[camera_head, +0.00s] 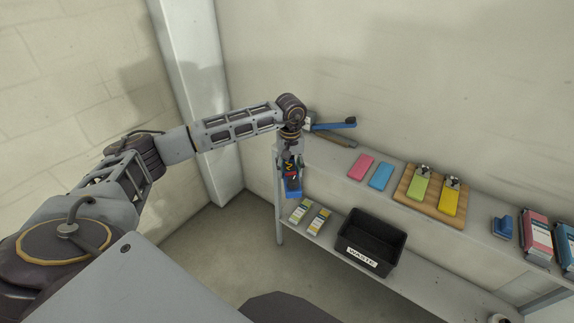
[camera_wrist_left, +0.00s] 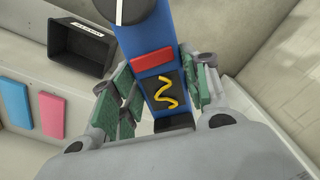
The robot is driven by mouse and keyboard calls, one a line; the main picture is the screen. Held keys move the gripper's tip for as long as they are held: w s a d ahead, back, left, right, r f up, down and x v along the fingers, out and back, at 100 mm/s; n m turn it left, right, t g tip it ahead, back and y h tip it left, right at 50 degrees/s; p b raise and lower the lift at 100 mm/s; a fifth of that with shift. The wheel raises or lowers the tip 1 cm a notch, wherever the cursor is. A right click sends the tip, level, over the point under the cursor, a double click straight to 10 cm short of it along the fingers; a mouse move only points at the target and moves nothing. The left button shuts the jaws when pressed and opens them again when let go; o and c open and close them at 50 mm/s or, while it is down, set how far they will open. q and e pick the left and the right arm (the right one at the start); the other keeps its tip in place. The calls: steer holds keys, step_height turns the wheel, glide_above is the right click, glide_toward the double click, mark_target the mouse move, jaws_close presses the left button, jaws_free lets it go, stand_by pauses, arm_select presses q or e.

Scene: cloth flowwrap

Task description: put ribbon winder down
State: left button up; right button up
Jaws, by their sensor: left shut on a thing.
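The ribbon winder appears to be the blue tool (camera_wrist_left: 145,45) with a red bar and a dark patch marked by a yellow squiggle. In the head view the blue tool (camera_head: 293,186) hangs below my left wrist, near the left end of the shelf unit. My left gripper (camera_wrist_left: 158,88) is shut on it, with green-padded fingers on both sides. A round white and dark part shows at the tool's far end in the wrist view, cut off by the frame. My right gripper is not in view.
The upper shelf (camera_head: 339,164) holds a blue-handled tool (camera_head: 335,126), a pink block (camera_head: 361,166), a blue block (camera_head: 381,176) and a wooden board (camera_head: 404,188) with clips. A black WASTE bin (camera_head: 370,243) and two small packs (camera_head: 309,215) stand on the lower shelf.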

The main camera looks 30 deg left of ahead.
arm_select(q)
steer(key=s+d+f+m, duration=0.2)
steer(key=s+d+f, duration=0.1)
steer(key=f, duration=0.4)
steer(key=s+d+f+m, duration=0.3)
steer(key=s+d+f, duration=0.1)
steer(key=f, duration=0.4)
steer(key=s+d+f+m, duration=0.2)
steer(key=s+d+f, duration=0.2)
steer(key=f, duration=0.4)
steer(key=shift+s+m, duration=0.3)
steer(key=shift+s, duration=0.45)
steer(key=shift+r, duration=0.1)
steer(key=shift+w+d, duration=0.1)
